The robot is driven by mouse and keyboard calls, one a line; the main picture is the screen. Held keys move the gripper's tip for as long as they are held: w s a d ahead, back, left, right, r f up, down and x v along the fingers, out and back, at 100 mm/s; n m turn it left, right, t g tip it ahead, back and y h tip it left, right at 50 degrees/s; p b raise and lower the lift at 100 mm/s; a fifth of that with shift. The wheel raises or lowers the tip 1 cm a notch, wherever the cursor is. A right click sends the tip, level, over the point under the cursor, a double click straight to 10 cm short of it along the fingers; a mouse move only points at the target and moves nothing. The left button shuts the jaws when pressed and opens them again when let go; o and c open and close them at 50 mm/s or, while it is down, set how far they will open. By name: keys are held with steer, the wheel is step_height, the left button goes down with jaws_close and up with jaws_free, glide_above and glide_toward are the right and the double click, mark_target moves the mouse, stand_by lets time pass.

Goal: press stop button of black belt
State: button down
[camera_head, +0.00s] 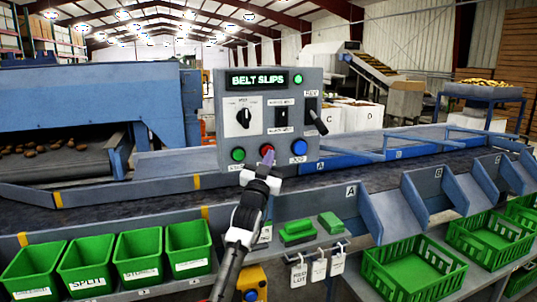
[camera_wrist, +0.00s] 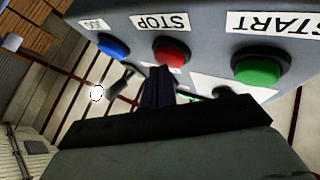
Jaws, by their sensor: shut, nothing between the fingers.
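The grey control box (camera_head: 222,130) stands over the black belt (camera_head: 120,214) and shows "BELT SLIPS" on its display. Its bottom row has a green button (camera_head: 238,154), a red button (camera_head: 266,149) and a blue button (camera_head: 299,147). In the wrist view, which is upside down, the red button (camera_wrist: 171,51) is labelled STOP, the green button (camera_wrist: 258,66) START. My gripper (camera_head: 268,160) is shut and empty, right in front of the red button and partly covering it. In the wrist view my fingertips (camera_wrist: 158,72) are close to its edge; I cannot tell whether they touch.
A lever switch (camera_head: 317,120) and a selector knob (camera_head: 243,116) sit higher on the box. Green bins (camera_head: 140,256) line the front left, green crates (camera_head: 410,270) the front right. White tags (camera_head: 319,268) hang below the box.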

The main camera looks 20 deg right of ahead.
steer(key=shift+w, duration=0.2)
stand_by(0.5)
steer(key=shift+s, duration=0.9)
steer(key=shift+s+d, duration=0.1)
steer(key=shift+s, duration=2.4)
